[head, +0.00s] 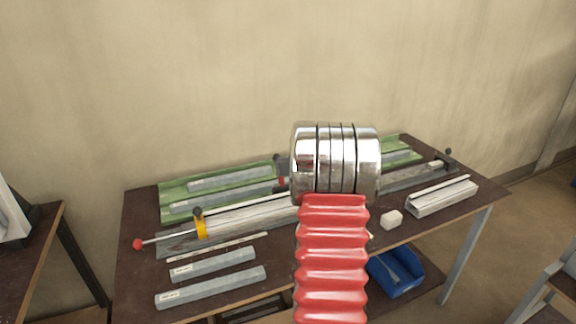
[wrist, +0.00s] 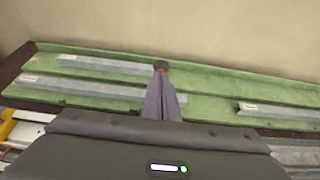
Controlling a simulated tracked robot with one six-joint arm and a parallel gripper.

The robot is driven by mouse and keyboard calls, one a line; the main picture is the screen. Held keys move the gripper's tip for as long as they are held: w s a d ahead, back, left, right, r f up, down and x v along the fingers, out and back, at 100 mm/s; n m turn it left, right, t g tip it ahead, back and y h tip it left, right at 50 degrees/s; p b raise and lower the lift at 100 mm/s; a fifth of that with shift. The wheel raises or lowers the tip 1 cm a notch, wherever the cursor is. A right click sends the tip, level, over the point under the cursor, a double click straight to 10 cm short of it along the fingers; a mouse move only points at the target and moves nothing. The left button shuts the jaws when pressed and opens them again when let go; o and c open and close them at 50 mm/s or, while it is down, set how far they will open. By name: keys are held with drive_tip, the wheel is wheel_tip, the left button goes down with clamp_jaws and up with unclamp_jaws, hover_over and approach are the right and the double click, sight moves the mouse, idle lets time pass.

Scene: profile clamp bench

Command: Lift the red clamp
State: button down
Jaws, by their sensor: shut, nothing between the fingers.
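A small part of the red clamp (head: 283,181) shows in the head view at the left edge of my arm's silver rings, by a dark knob. The rest of it is hidden behind my arm. I cannot make it out in the wrist view, where the dark gripper body covers the lower part. My gripper (wrist: 161,69) is shut and empty. Its fingertips point toward the green tray (wrist: 212,80) at the back of the bench. In the head view the gripper is hidden behind my arm.
A yellow clamp (head: 200,228) sits on the long rail at left, near a rod with a red ball (head: 137,244). Grey profiles (head: 212,288) lie at the front left. A white block (head: 391,220) and a pale profile (head: 441,197) are at right. A blue bin (head: 398,283) is below.

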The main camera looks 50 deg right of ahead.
drive_tip(key=shift+w, duration=0.1)
idle(0.3)
drive_tip(key=v, duration=1.4)
drive_tip(key=shift+f, duration=0.1)
idle(0.5)
